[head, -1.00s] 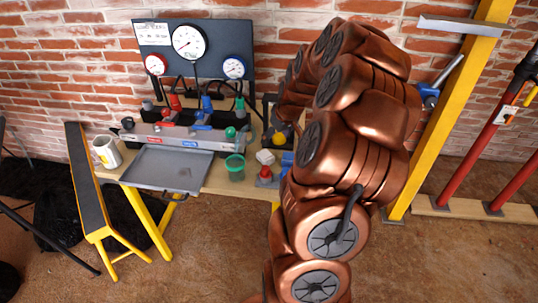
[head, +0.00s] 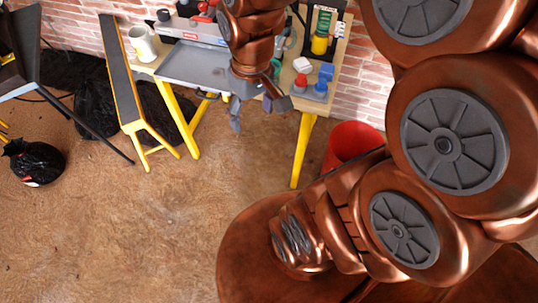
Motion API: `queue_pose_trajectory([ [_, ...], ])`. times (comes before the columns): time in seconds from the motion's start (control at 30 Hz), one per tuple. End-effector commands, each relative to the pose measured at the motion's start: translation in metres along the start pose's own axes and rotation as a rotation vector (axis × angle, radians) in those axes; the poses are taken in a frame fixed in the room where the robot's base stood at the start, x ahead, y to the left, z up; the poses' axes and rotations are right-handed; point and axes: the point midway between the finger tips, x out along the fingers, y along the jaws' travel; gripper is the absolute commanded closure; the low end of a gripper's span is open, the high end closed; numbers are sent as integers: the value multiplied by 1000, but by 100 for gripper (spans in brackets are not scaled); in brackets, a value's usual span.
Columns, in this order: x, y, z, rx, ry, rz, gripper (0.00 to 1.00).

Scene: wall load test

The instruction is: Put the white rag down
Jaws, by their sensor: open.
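A small crumpled white thing, which looks like the white rag (head: 303,65), lies on the right part of the workbench, behind a red-topped piece. My gripper (head: 257,111) points down near the bench's front edge, between the grey tray and the red-topped piece. Its fingers are spread and I see nothing between them. The rag is apart from it, to the right and further back. My wrist hides part of the bench and the tray's right end.
A grey tray (head: 190,66) and a white mug (head: 142,44) stand on the workbench. A red-topped piece (head: 300,82) and a blue block (head: 326,72) are at the right. A red bucket (head: 350,141) stands on the floor. A yellow-legged trestle (head: 128,85) is left; floor in front is clear.

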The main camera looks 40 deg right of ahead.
Motion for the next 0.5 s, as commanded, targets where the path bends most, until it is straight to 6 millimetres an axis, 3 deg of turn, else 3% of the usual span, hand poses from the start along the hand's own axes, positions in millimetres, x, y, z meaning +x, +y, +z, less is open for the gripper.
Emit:
queue_pose_trajectory([
  [0.1,0,-22,44,-1,-59,23,24],
  [0.23,2,-35,80,14,-109,42,24],
  [0.33,4,-39,98,24,-134,53,24],
  [0.5,4,-41,108,33,-145,58,24],
])
